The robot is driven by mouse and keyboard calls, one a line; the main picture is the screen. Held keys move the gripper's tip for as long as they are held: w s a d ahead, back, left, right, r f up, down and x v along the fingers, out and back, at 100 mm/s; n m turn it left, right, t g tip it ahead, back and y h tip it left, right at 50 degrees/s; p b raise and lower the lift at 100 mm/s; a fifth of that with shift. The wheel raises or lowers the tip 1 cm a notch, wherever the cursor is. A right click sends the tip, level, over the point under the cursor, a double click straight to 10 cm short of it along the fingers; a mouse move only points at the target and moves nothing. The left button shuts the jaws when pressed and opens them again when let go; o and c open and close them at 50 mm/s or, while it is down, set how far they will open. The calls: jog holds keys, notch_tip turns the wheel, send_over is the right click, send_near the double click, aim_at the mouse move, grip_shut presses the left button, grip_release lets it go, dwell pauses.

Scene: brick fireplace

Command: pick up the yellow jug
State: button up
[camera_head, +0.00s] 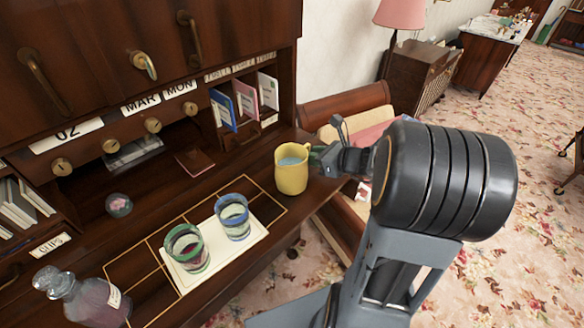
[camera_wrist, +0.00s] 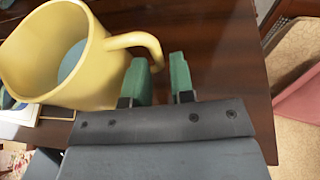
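The yellow jug (camera_head: 290,178) stands upright near the right end of the dark wooden desk top, with something pale blue inside. In the wrist view the jug (camera_wrist: 85,75) fills the upper left, and its handle (camera_wrist: 135,40) curves toward the fingers. My gripper (camera_wrist: 160,78) is open, with a gap between its two green fingers. The handle's outer bend shows at the gap, beside the left finger; I cannot tell whether it touches. In the head view my gripper (camera_head: 318,156) is just right of the jug, and the handle is mostly hidden.
Two striped glasses (camera_head: 187,248) (camera_head: 233,217) stand on a white card left of the jug. A stoppered bottle (camera_head: 85,298) is at the front left. Letter slots (camera_head: 240,98) rise behind. A cushioned chair (camera_head: 350,115) is right of the desk.

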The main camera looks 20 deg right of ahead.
jog(key=shift+x, duration=0.85)
grip_shut()
